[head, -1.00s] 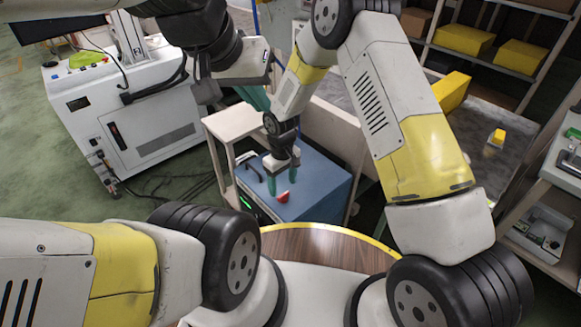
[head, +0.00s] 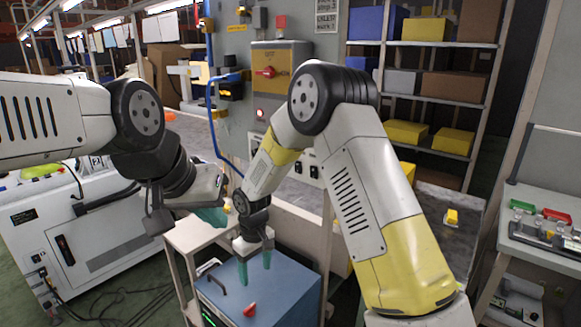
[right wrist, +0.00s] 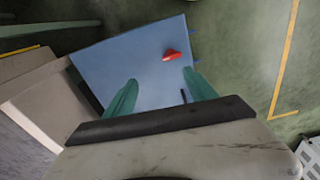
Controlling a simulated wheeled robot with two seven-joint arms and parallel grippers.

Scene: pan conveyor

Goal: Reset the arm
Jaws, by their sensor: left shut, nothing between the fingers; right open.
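My left gripper (head: 210,215) shows in the head view with teal fingers, shut and empty, above the pale stand left of the blue-topped box. My right gripper (head: 255,266) is open and empty, pointing down above the blue-topped box (head: 290,292). A red object (head: 249,310) sits on the blue top, just below and apart from the right fingers. In the right wrist view, the open teal fingers of my right gripper (right wrist: 158,92) are over the blue top (right wrist: 125,60), with the red object (right wrist: 172,54) beyond them and nothing between them.
A pale stand (head: 190,237) stands left of the box. A white machine cabinet (head: 85,240) is at left. A grey control panel (head: 285,90) rises behind. Shelves with yellow boxes (head: 452,141) stand at back right. A bench with small trays (head: 550,235) is at right.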

